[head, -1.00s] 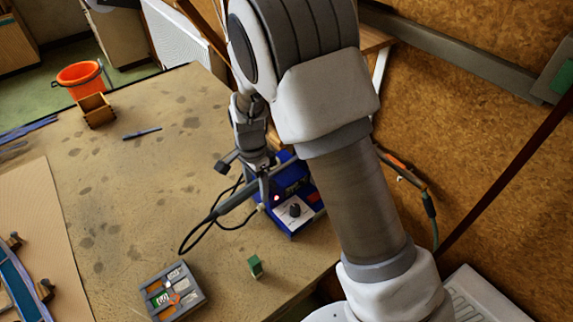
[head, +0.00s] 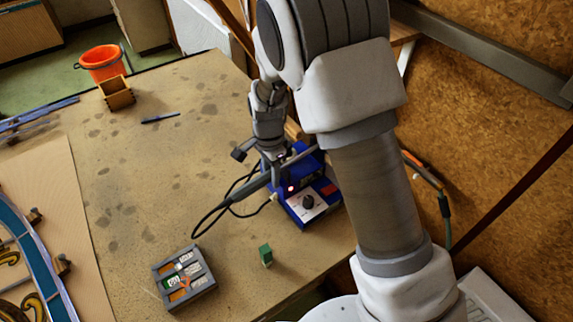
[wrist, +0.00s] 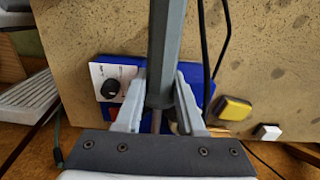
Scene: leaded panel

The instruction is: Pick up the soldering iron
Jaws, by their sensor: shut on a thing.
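My gripper (wrist: 158,82) is shut on the soldering iron, a dark grey stick-like handle (wrist: 164,40) that runs up the wrist view between the two fingers. In the head view my gripper (head: 273,178) holds the iron (head: 252,188) tilted, above or just in front of the blue soldering station (head: 312,204). A black cable loops from the iron's lower left end. The station has a white panel, a black knob and a lit red lamp; it also shows behind the fingers in the wrist view (wrist: 105,72). The iron's tip is hard to make out.
A grey tray with compartments (head: 158,273) and a small green block (head: 265,255) are on the worktable (head: 150,190). A yellow pad (wrist: 235,108) shows in the wrist view.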

